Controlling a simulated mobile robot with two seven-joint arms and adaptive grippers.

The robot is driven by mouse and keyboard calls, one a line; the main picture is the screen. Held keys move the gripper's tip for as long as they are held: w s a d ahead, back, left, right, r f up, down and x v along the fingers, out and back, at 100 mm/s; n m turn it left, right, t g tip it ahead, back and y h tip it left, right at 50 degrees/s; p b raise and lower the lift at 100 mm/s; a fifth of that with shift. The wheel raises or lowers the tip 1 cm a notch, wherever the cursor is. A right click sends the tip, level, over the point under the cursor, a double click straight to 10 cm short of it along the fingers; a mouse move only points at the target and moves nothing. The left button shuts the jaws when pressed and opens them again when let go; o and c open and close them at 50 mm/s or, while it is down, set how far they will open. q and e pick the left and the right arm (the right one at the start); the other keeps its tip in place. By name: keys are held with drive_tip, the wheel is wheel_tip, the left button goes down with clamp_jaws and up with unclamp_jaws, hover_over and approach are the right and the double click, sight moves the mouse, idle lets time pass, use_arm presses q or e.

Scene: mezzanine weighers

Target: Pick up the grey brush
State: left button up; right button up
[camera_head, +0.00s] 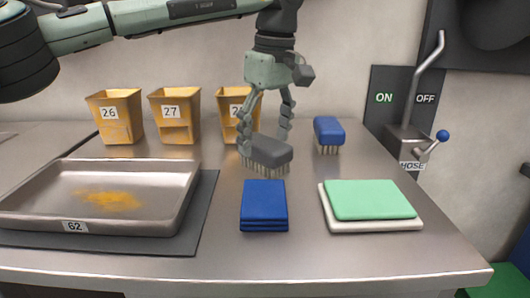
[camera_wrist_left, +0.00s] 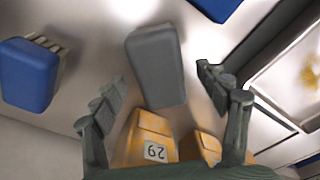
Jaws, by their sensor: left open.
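The grey brush (camera_head: 267,150) stands bristles down on the steel table, behind the folded blue cloths. My left gripper (camera_head: 266,135) is right above it, pointing down, with its fingers spread on either side of the brush. In the left wrist view the brush's smooth grey back (camera_wrist_left: 157,65) lies in the gap between the open fingertips (camera_wrist_left: 158,92), slightly beyond them. I cannot tell whether a finger touches it. The near finger's tip is beside the brush's left end. My right gripper is not in view.
A blue brush (camera_head: 328,130) stands to the right, behind. Folded blue cloths (camera_head: 263,205) lie in front, and a green cloth (camera_head: 368,199) on a white one lies right. A metal tray (camera_head: 150,222) is at left. Yellow bins (camera_head: 117,128) line the back. Wall switch levers (camera_head: 408,132) are at right.

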sight(255, 140)
use_arm(q)
drive_tip(key=shift+a+f, duration=0.1)
drive_tip(key=shift+f, duration=0.6)
drive_tip(key=shift+w, duration=0.1)
drive_tip(key=c, duration=1.4)
drive_tip(key=shift+r, duration=0.65)
drive_tip(key=r, duration=0.2)
drive_tip(key=a+r, duration=0.1)
drive_tip(key=shift+a+r, duration=0.2)
drive_tip(key=shift+r, duration=0.15)
drive_tip(key=a+r, duration=0.2)
drive_tip(key=a, duration=0.1)
drive_tip(key=a+r, duration=0.2)
drive_tip(key=a, duration=0.2)
drive_tip(key=a+r, duration=0.2)
drive_tip(key=a, duration=0.1)
drive_tip(key=shift+a+b, duration=0.15)
drive_tip(key=shift+b, duration=0.15)
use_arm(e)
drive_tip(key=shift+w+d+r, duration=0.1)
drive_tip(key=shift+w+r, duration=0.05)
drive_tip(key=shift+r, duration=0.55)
